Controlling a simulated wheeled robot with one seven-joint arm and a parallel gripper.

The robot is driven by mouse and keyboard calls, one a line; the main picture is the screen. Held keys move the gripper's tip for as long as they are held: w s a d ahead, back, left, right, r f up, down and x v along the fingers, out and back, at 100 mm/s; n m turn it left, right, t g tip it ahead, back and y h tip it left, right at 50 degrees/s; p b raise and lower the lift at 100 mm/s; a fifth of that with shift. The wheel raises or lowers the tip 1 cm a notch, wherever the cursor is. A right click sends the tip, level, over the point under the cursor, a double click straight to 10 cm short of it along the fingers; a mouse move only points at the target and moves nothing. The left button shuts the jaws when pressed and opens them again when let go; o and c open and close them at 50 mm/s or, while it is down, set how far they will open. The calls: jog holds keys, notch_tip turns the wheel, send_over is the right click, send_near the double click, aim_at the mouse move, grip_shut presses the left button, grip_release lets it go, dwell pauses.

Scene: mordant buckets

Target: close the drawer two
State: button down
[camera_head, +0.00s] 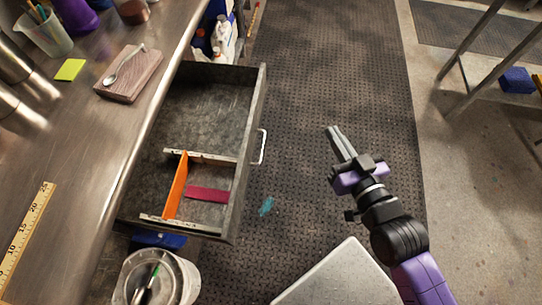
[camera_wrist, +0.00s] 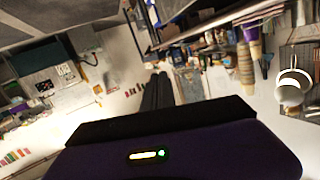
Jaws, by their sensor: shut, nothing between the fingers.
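A dark grey drawer (camera_head: 247,150) stands pulled out from under the metal counter in the head view. A white handle (camera_head: 262,147) is on its front face. Inside it are an orange divider (camera_head: 177,186), pale slotted strips and a magenta strip (camera_head: 206,193). I cannot read a number on the drawer. My gripper (camera_head: 333,131) is to the right of the drawer front, apart from the handle, with its fingers together and empty. In the wrist view my gripper (camera_wrist: 157,80) points toward a cluttered, tilted part of the room; the drawer is not clearly seen there.
The metal counter (camera_head: 95,150) at left holds a wooden block with a spoon (camera_head: 130,75), a green note and cups.

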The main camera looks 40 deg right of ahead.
jog(key=w+d+f+m+g+y+b, duration=0.1)
jog(key=w+d+f+m+g+y, duration=0.4)
jog(key=w+d+f, duration=0.75)
jog(key=s+a+n+g+y, duration=0.55)
jog(key=a+y, duration=0.35)
jog(key=a, duration=0.3)
jog(key=w+a+f+m, duration=0.1)
jog(key=w+a+f, duration=0.3)
jog(key=a, duration=0.5)
notch_tip(320, 180, down, 2)
jog(key=shift+w+a+f+g+p, duration=0.1)
jog(key=shift+w+a+g+p, duration=0.25)
jog(key=shift+p, duration=0.1)
